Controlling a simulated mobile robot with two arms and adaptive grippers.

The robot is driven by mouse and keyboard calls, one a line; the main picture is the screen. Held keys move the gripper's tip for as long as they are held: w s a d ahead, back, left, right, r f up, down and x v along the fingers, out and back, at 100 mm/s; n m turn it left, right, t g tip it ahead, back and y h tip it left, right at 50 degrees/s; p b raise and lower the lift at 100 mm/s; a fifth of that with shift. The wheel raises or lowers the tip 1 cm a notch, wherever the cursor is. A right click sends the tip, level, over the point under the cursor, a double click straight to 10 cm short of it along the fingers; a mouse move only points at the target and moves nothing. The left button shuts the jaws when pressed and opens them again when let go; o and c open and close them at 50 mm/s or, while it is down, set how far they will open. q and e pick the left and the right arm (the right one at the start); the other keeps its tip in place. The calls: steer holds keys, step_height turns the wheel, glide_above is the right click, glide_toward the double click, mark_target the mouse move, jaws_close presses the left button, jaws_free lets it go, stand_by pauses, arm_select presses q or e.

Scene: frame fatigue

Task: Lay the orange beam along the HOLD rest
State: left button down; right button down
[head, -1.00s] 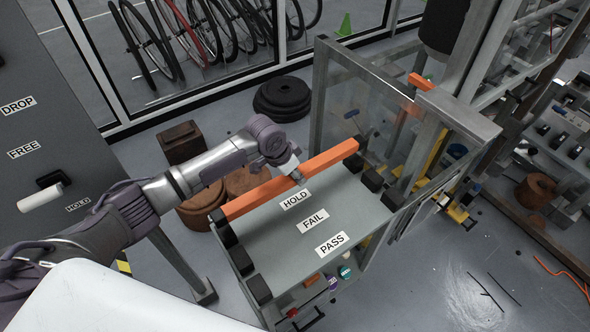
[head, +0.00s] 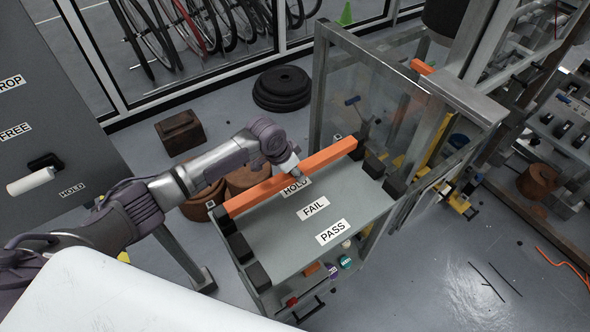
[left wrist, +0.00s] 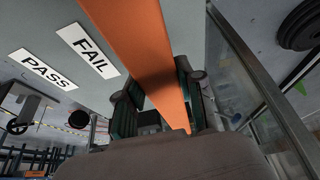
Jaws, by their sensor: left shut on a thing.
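The orange beam (head: 325,158) lies lengthwise over the back of the grey rack top, beside the HOLD label (head: 291,188), which is partly covered. Its ends are at the back pair of black rests, the left one (head: 219,214) and one at the right; I cannot tell if it touches them. My left gripper (head: 297,173) is shut on the beam near its middle. In the left wrist view the beam (left wrist: 143,45) runs down between the two fingers (left wrist: 158,100). My right gripper is not in view.
The FAIL label (head: 313,208) and PASS label (head: 333,231) mark the clear front of the rack top. A clear panel in a metal frame (head: 318,90) stands behind its right end. A grey board with a white handle (head: 30,184) is at the left.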

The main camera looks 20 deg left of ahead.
arm_select(q)
steer(key=shift+w+r, duration=0.1)
steer(key=shift+r, duration=0.1)
steer(key=c, duration=0.7)
jaws_free()
steer(key=shift+o, duration=0.2)
steer(key=shift+s+f, duration=0.25)
steer(key=shift+f, duration=0.05)
steer(key=shift+a+r, duration=0.1)
steer(key=shift+r, duration=0.25)
steer(key=v, duration=1.1)
steer(key=shift+r, duration=0.35)
steer(key=shift+f, duration=0.1)
